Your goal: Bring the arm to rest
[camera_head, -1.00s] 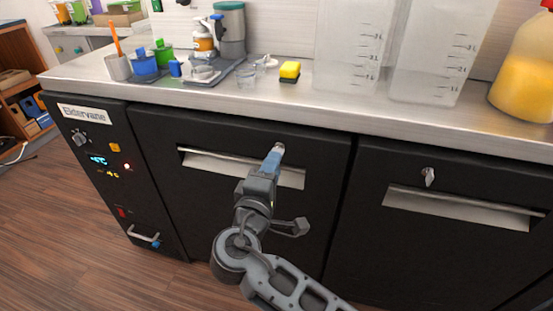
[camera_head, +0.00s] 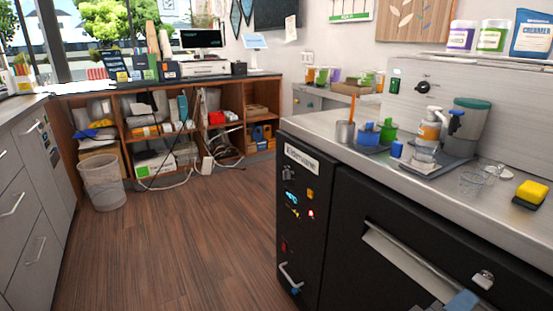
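Only the end of my arm shows, at the bottom right edge of the view. The blue end of my gripper (camera_head: 462,300) is in front of the black cabinet door (camera_head: 385,225), just below its silver lock (camera_head: 483,279). The rest of the gripper and the arm is out of the frame. I cannot tell whether the fingers are open or shut. Nothing is visibly held.
The steel counter (camera_head: 340,141) holds cups, a pump bottle (camera_head: 430,130) and a yellow sponge (camera_head: 531,191). Wooden shelves (camera_head: 122,125) and a waste bin (camera_head: 102,183) stand at the back left. Grey drawers (camera_head: 28,205) line the left. The wooden floor between is clear.

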